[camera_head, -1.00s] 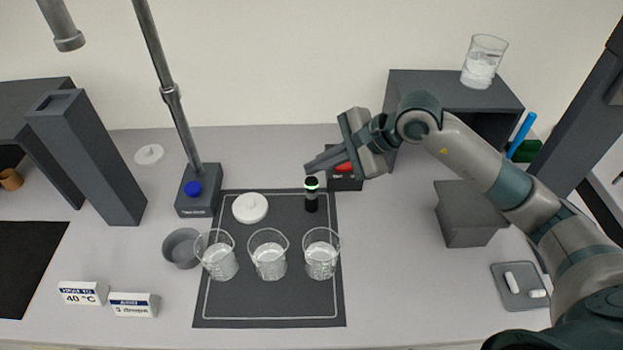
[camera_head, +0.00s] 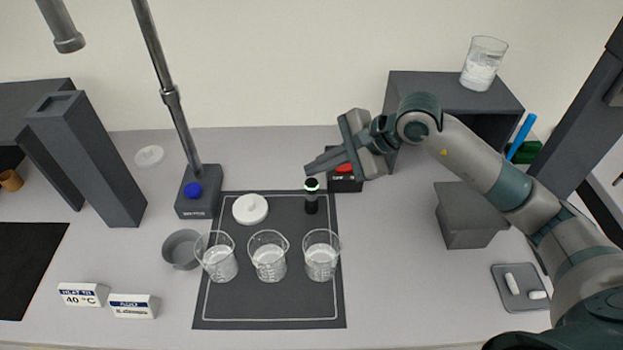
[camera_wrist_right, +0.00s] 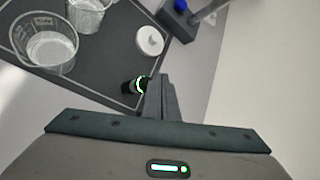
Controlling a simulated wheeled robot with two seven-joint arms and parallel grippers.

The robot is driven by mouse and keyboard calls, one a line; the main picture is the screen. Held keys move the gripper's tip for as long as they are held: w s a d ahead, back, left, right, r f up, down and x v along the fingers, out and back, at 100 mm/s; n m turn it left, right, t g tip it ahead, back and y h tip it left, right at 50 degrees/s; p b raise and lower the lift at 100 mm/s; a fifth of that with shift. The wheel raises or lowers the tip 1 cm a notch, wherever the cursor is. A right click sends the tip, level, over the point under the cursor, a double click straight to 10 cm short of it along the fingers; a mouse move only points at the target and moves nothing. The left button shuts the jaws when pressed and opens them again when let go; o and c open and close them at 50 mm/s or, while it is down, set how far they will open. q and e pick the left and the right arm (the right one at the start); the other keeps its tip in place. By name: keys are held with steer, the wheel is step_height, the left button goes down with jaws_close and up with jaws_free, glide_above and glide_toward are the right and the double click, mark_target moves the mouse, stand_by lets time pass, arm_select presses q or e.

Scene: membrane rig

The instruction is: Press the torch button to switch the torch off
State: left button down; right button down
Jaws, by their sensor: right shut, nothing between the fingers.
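The torch (camera_head: 311,197) is a small black cylinder standing upright at the back right of the dark mat, with a glowing green ring near its top. It also shows in the right wrist view (camera_wrist_right: 133,85), partly behind the fingers. My right gripper (camera_head: 309,170) is shut and empty. Its fingertips are above and close to the torch's top; I cannot tell whether they touch it. In the right wrist view the closed fingers (camera_wrist_right: 158,88) are beside the green ring. The torch's button is not clearly visible. My left gripper is not in view.
A red-topped box (camera_head: 344,183) sits just behind the right gripper. Three beakers (camera_head: 269,262) of clear liquid stand on the mat (camera_head: 270,308), with a white lid (camera_head: 250,209) behind them. A blue-buttoned stand (camera_head: 197,200) is to the left. A grey block (camera_head: 466,215) stands right.

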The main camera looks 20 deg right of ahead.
stand_by(0.8)
steer(key=shift+f+b, duration=0.4)
steer(key=shift+b, duration=0.4)
steer(key=shift+f+b, duration=0.4)
steer(key=shift+b, duration=0.2)
stand_by(0.7)
steer(key=shift+r, duration=0.1)
stand_by(0.3)
steer(key=shift+r, duration=0.7)
steer(key=shift+r+p, duration=1)
steer(key=shift+r, duration=1.55)
